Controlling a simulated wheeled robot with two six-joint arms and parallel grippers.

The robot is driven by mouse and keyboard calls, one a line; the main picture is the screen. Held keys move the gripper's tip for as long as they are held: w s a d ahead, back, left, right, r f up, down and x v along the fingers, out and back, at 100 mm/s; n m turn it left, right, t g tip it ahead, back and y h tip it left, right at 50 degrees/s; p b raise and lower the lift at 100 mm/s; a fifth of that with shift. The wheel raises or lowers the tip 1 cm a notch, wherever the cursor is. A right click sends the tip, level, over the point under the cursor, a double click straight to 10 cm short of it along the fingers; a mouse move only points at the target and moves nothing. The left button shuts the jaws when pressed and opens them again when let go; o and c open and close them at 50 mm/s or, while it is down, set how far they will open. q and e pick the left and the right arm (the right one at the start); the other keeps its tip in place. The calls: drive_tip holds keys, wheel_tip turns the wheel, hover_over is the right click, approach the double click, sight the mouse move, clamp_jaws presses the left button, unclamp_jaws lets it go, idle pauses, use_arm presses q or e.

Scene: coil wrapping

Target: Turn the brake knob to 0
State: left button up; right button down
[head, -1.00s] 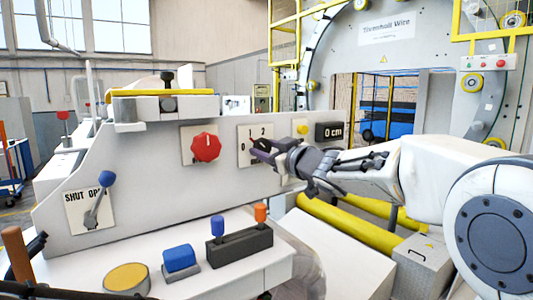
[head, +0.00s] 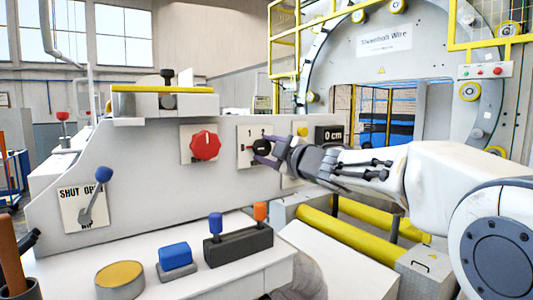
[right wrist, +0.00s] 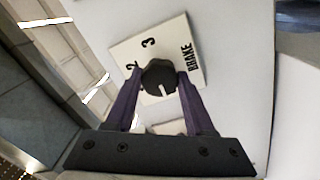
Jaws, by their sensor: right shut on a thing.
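The brake knob (head: 262,146) is a black round knob on a white numbered plate (head: 245,133) on the grey machine panel. My right gripper (head: 264,150) reaches it from the right, one finger above and one below. In the right wrist view the purple fingers (right wrist: 157,82) are shut on the two sides of the knob (right wrist: 158,73). The plate there (right wrist: 185,40) shows 2, 3 and BRAKE. A white mark on the knob points towards the gripper's base, away from the 3; the number it faces is hidden. My left gripper is not in view.
A red knob (head: 205,146) is left of the brake plate; a yellow button (head: 301,130) and a "0 cm" display (head: 328,135) are right of it. A blue-tipped lever (head: 100,184) is further left. Below are a blue button (head: 174,254) and a black switch box (head: 238,247).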

drive_tip(key=shift+n, duration=0.3)
drive_tip(key=shift+c, duration=1.3)
unclamp_jaws()
drive_tip(key=b+v, duration=0.2)
drive_tip(key=v, duration=0.8)
drive_tip(key=shift+s, duration=0.2)
drive_tip(key=shift+d, duration=0.15)
